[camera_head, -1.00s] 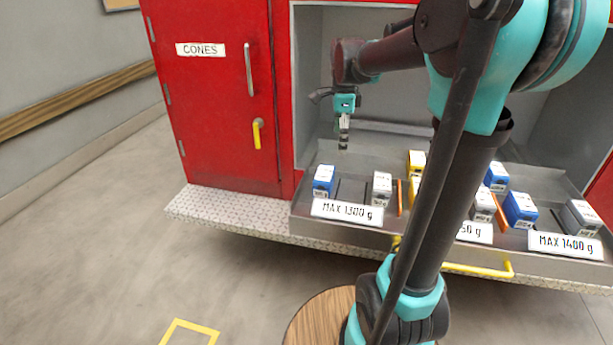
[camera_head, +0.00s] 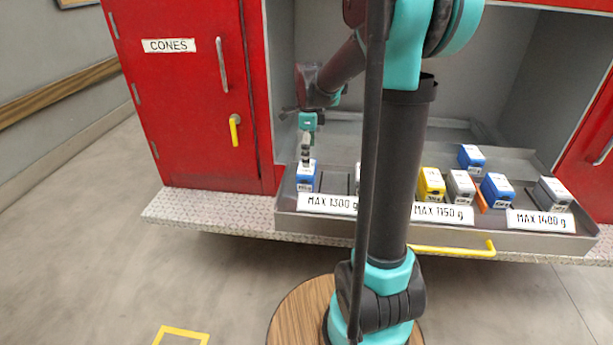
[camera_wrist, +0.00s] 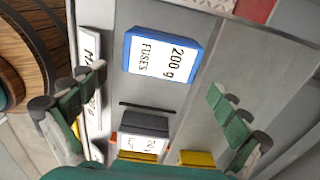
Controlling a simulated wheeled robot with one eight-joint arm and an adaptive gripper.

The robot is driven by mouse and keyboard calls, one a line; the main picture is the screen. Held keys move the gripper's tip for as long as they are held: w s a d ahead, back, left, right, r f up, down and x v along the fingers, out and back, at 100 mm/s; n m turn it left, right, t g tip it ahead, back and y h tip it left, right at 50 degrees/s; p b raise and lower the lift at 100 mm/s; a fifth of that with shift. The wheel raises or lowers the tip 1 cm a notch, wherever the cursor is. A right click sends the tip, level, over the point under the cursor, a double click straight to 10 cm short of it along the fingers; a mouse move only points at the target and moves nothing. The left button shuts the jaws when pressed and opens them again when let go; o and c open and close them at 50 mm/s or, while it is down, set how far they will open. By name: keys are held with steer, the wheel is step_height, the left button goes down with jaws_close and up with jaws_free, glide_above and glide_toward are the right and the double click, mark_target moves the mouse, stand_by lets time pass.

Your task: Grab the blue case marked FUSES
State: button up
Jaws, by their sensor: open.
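The blue case marked FUSES (camera_wrist: 160,54) shows in the wrist view with its white label, "200 g" and "FUSES", facing the camera. It lies beyond and between my open fingers, nothing gripping it. In the head view a blue case (camera_head: 306,178), its label too small to read, stands at the left end of the drawer tray, behind the MAX 1300 g sign. My gripper (camera_head: 306,150) is just above that case, pointing down. In the wrist view my gripper (camera_wrist: 155,118) has its two fingers wide apart and is empty.
A thin dark divider (camera_wrist: 147,108) and a grey case (camera_wrist: 145,128) sit beside the blue case. Yellow (camera_head: 431,184), grey and other blue cases (camera_head: 497,190) stand farther right in the tray (camera_head: 400,232). My arm hides part of the tray's middle.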

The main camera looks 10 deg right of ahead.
mark_target(307, 175)
steer(key=shift+w+a+f, duration=0.1)
steer(key=shift+a+f, duration=0.05)
steer(key=shift+f, duration=1.3)
steer(key=shift+w+a+f, duration=0.1)
steer(key=shift+a+f, duration=0.05)
steer(key=shift+f, duration=1.25)
steer(key=shift+c, duration=0.2)
steer(key=c, duration=0.9)
